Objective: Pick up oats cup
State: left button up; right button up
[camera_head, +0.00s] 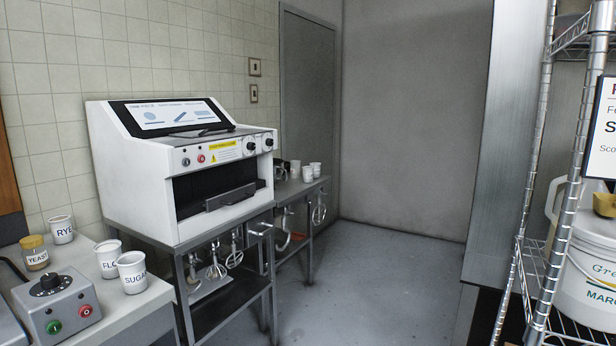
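No cup with a readable oats label shows. On the counter at the left stand white cups marked RYE (61,230), FL with the rest hidden (108,260), and SUGAR (132,273). The SUGAR cup partly covers the FL cup. Several small white cups stand on the far side table past the white machine, among them one at its front edge (308,174) and one behind it (316,169). Their labels are too small to read. Neither of my grippers is in view.
A white machine (140,165) stands on a metal table with whisks and hooks hanging below. A yeast jar (35,252) and a button box (58,306) are on the left counter (150,296). A wire rack (532,262) with a white bucket (590,275) stands right. The middle floor (390,275) is clear.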

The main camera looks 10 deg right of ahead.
aim_at(307, 171)
jog(key=i+l+u, duration=0.1)
jog(key=i+l, duration=0.2)
jog(key=i, duration=0.25)
jog(key=i+l, duration=0.3)
jog(key=i, duration=0.2)
jog(key=i+l+u, duration=0.15)
jog(key=i+l, duration=0.2)
jog(key=i, duration=0.15)
jog(key=i+l+u, duration=0.1)
jog(key=i+l, duration=0.5)
jog(key=l, duration=0.25)
jog(key=i+l, duration=0.1)
jog(key=l, duration=0.25)
jog(key=i+l+u, duration=0.1)
jog(key=l, duration=0.2)
jog(key=i+l, duration=0.15)
jog(key=l, duration=0.2)
jog(key=i, duration=0.25)
jog(key=i+l+u, duration=0.5)
jog(key=k, duration=0.1)
